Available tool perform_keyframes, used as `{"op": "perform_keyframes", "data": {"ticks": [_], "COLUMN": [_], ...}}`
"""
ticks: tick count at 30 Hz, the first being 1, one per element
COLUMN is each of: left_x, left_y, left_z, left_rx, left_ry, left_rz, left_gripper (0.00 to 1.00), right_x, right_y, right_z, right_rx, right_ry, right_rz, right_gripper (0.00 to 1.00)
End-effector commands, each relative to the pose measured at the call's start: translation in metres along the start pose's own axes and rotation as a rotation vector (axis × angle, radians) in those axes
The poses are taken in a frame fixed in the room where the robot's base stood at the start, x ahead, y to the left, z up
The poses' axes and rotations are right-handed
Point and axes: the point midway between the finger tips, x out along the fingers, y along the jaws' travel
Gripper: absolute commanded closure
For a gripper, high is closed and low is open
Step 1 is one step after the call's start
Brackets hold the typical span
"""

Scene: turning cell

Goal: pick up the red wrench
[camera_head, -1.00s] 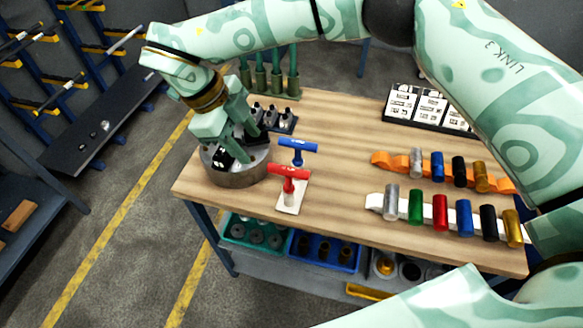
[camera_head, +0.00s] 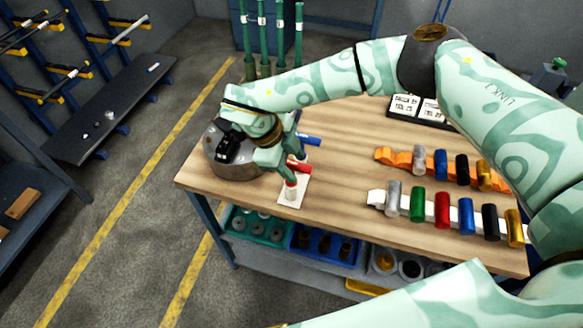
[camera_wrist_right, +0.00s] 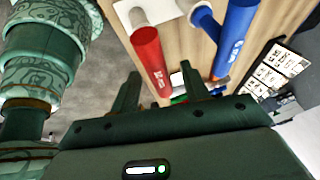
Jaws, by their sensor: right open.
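The red wrench (camera_head: 303,167) is a T-shaped tool standing on a small white plate (camera_head: 297,190) near the table's front edge. My right gripper (camera_head: 293,166) is open at it and hides part of it. In the right wrist view, the red bar (camera_wrist_right: 149,58) points down towards the space between the open fingers (camera_wrist_right: 160,72), nearer the left finger. Whether the fingers touch it I cannot tell. My left gripper is not in view.
A blue T-wrench (camera_head: 311,140) stands just behind the red one; it also shows in the right wrist view (camera_wrist_right: 233,40). A grey round chuck (camera_head: 235,165) is to the left. Colored cylinders (camera_head: 442,210) lie in two racks at right. The table's middle is clear.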

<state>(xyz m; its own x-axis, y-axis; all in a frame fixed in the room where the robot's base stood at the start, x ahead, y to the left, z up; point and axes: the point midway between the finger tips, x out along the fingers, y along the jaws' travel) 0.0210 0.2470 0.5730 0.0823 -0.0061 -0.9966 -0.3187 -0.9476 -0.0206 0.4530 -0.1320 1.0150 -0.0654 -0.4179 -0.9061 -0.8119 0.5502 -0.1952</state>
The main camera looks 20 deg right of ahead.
Motion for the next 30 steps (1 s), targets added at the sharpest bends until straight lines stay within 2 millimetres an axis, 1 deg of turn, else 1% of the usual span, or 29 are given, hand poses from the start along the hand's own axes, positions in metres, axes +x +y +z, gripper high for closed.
{"op": "perform_keyframes", "data": {"ticks": [1, 3, 10, 11, 12, 14, 15, 16, 23, 25, 28, 30], "left_x": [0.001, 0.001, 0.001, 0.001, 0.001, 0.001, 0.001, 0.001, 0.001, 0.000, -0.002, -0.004], "left_y": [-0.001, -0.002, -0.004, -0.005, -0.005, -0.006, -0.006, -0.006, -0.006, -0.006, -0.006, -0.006], "left_z": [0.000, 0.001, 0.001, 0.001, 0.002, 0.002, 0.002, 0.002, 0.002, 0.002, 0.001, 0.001], "left_rx": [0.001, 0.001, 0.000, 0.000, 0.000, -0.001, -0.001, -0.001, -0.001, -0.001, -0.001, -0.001], "left_ry": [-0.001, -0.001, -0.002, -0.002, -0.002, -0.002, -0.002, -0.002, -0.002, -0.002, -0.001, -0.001], "left_rz": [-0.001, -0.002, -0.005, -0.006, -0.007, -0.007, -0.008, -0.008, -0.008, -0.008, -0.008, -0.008], "left_gripper": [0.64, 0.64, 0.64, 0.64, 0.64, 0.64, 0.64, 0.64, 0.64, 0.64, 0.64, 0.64], "right_x": [0.007, 0.012, 0.014, 0.014, 0.014, 0.014, 0.014, 0.014, 0.013, 0.011, -0.001, -0.015], "right_y": [0.001, 0.001, 0.000, 0.000, 0.000, 0.000, 0.000, 0.000, 0.000, -0.001, -0.004, -0.007], "right_z": [0.000, 0.001, 0.001, 0.001, 0.001, 0.001, 0.001, 0.001, 0.001, 0.000, -0.005, -0.011], "right_rx": [-0.001, -0.001, -0.001, -0.001, -0.001, -0.001, -0.001, -0.001, -0.001, -0.001, 0.000, 0.000], "right_ry": [0.000, -0.001, -0.001, -0.001, -0.001, -0.001, -0.001, -0.001, -0.001, -0.002, -0.003, -0.003], "right_rz": [0.002, 0.001, -0.001, -0.001, -0.001, -0.001, -0.001, -0.001, -0.001, -0.001, -0.003, -0.003], "right_gripper": [0.54, 0.54, 0.54, 0.60, 0.71, 0.87, 0.99, 1.00, 1.00, 1.00, 1.00, 1.00]}}
